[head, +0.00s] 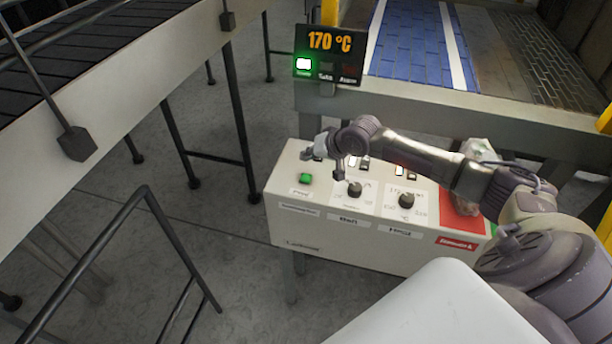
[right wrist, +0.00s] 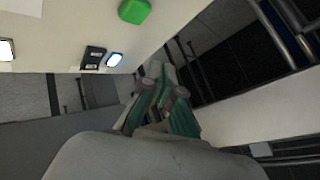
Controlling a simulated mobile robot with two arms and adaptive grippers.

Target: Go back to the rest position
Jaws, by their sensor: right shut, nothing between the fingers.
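My right arm reaches in from the right in the head view, over a cream control box. My right gripper (head: 312,152) is above the back left part of the control box (head: 345,258), near a green button (head: 306,178). In the right wrist view the gripper (right wrist: 158,88) is shut with nothing in it, beside the edge of the box, and the green button (right wrist: 135,11) shows at the top. My left gripper and arm are not in view.
The box carries two black knobs (head: 355,189), lit switches and a red panel (head: 460,213). Behind it stands a display (head: 329,55) reading 170 °C and a blue conveyor (head: 411,45). A dark conveyor and a railing (head: 140,200) are at left. Grey floor (head: 250,255) lies between.

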